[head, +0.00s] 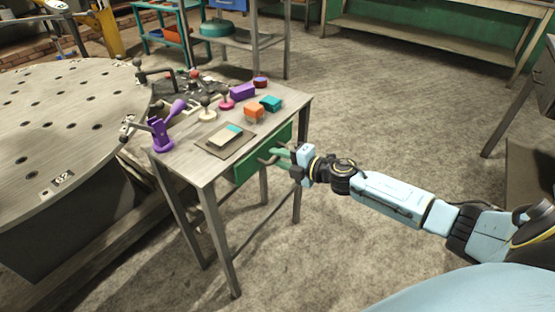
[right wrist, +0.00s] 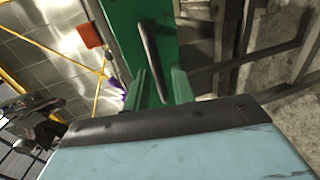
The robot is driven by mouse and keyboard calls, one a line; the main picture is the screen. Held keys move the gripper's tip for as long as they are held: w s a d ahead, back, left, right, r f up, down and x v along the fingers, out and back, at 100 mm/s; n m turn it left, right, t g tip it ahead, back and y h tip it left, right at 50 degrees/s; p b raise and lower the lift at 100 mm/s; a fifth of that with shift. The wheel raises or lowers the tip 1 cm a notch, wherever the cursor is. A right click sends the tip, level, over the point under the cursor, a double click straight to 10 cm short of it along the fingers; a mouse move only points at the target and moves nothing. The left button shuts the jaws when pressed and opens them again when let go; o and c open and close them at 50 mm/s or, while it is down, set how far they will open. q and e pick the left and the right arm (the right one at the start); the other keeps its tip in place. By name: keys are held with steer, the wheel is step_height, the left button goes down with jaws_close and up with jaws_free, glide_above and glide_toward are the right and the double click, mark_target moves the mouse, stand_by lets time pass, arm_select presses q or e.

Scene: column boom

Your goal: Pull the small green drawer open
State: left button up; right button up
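The small green drawer (head: 249,167) sits under the top of the small table, its front about flush with the table edge, so it looks shut. Its dark bar handle (right wrist: 152,58) stands out from the green front (right wrist: 119,30) in the right wrist view. My right gripper (head: 274,154) is at the drawer front, reaching in from the right. In the right wrist view its two green fingers (right wrist: 160,84) are apart, with the handle's near end showing between them. I see no grip on the handle; contact is unclear. My left gripper is not in view.
A large round perforated table (head: 60,130) stands close on the left. The floor (head: 380,110) behind my right arm is clear.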

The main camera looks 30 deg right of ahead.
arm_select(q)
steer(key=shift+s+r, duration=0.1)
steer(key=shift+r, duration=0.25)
arm_select(e)
steer(key=shift+w+a+f, duration=0.1)
steer(key=shift+w+a, duration=0.1)
steer(key=shift+w, duration=0.25)
jaws_close()
